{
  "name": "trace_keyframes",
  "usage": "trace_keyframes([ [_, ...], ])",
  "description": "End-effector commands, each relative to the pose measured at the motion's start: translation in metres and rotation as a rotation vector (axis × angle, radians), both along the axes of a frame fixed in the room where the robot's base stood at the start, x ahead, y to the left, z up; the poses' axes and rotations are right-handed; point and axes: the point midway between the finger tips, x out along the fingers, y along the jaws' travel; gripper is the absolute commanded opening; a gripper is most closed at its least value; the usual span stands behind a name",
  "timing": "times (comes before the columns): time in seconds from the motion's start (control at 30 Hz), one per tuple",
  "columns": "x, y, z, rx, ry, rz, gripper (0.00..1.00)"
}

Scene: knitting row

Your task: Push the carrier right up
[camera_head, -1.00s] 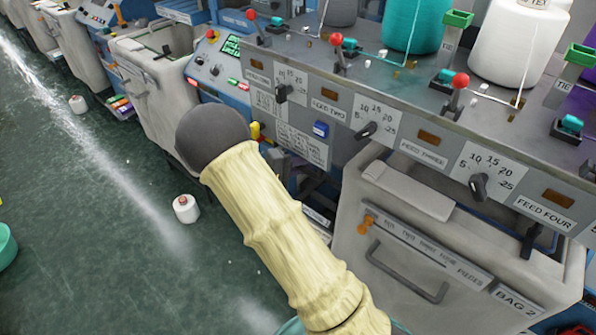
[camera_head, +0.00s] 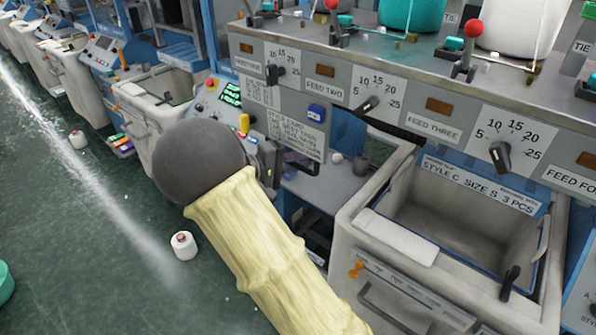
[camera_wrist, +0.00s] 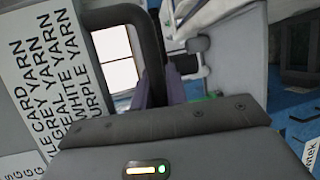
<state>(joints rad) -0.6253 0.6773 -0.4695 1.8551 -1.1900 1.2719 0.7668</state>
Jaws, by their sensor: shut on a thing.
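In the wrist view my gripper (camera_wrist: 160,88) is shut on a dark upright bar (camera_wrist: 150,45), which curves over at its top like a handle. I cannot tell for sure whether this bar belongs to the carrier, and the carrier is not plain in either view. In the head view my arm, with its dark round joint and pale ribbed sleeve, covers the middle. Only a dark part of my wrist shows beside the joint, next to the machine front; the fingertips are hidden there.
A white label listing yarns (camera_wrist: 62,90) is left of the bar. An open grey bin (camera_head: 450,225) stands under the feed panel (camera_head: 420,112) with its dials. Another bin (camera_head: 150,112) stands at left. A white yarn cone (camera_head: 183,245) is on the green floor, which is otherwise largely clear.

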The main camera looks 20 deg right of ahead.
Motion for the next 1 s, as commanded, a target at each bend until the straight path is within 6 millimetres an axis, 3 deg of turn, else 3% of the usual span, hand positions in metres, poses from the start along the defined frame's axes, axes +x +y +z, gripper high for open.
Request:
trace_keyframes([
  [0.03, 0.001, 0.000, 0.019, -0.003, -0.009, 0.000, 0.00],
  [0.6, 0.001, 0.000, 0.126, -0.003, -0.008, 0.001, 0.00],
  [0.8, 0.001, 0.000, 0.155, -0.003, -0.008, 0.000, 0.00],
  [1.0, 0.001, 0.000, 0.172, -0.003, -0.006, 0.000, 0.00],
])
